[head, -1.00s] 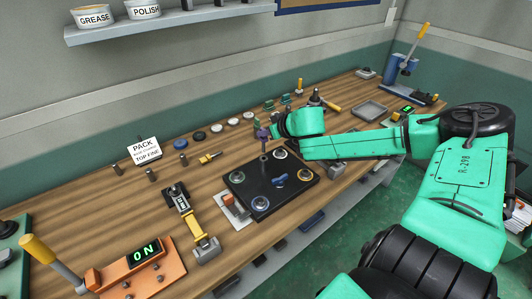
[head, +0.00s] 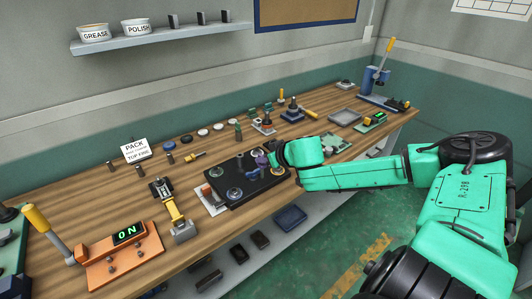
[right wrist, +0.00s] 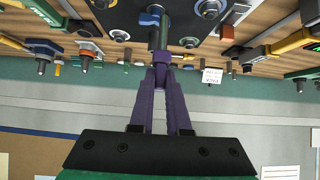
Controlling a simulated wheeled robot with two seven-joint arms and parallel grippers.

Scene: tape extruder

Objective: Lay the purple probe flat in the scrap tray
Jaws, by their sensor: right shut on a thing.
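My right gripper (head: 268,160) is over the right part of the black plate (head: 222,192) on the bench. In the right wrist view its purple fingers (right wrist: 161,72) are shut on a slim, dark purplish probe (right wrist: 162,42), whose far end points toward the plate. Whether the probe touches the plate cannot be told. In the head view the probe is too small and covered to make out clearly. A shallow grey tray (head: 344,118) lies empty farther right on the bench; no label on it is readable. My left gripper is not in view.
Small parts and stands, including a dark blue-based one (head: 292,112), stand behind the plate. A green board (head: 336,144) lies between plate and grey tray. A lever press (head: 380,85) stands at the far right. A blue bin (head: 290,217) is on the lower shelf.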

